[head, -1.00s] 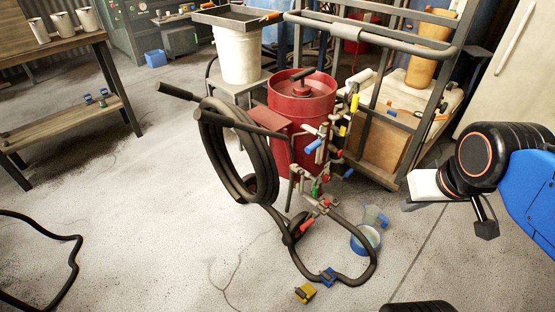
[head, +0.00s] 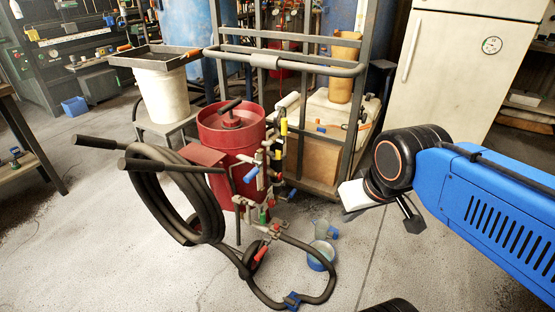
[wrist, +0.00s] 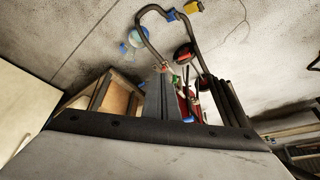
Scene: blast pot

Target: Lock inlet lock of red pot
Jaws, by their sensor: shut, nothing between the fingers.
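The red pot (head: 206,125) stands upright on the floor, left of centre in the head view, with a dark handle on its lid. Pipes and valves run down its right front side. I cannot tell which one is the inlet lock. My gripper (head: 350,213) is shut and empty, to the right of the valves and apart from them. In the wrist view the pot's red parts (wrist: 184,105) show small and partly hidden.
A thick black hose (head: 205,200) coils left of the pot and loops on the floor in front. A metal rack (head: 356,140) stands behind it. A white fridge (head: 455,70) stands at the back right. Floor right of the bucket is clear.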

